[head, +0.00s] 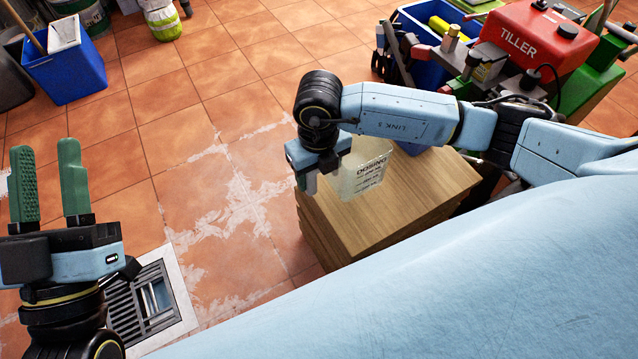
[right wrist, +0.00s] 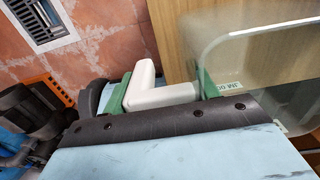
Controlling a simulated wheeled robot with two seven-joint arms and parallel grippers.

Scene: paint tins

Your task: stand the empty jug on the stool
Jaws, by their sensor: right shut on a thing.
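The jug (head: 362,174) is a clear, see-through container with printed dosing marks, seen over the near left part of the wooden stool (head: 425,195). No contents show in it. My right gripper (head: 310,182) is shut on the jug's white handle (right wrist: 160,95), at the jug's left side in the head view. In the right wrist view the clear jug body (right wrist: 265,60) overlaps the wooden top. I cannot tell whether its base touches the wood. My left gripper (head: 48,165) is open and empty at the far left, above the floor.
A red tiller unit (head: 525,45) and a blue crate (head: 425,20) stand behind the stool. A blue bucket (head: 75,75) stands at the upper left. A floor drain (head: 150,305) lies at the lower left. The tiled floor between is clear.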

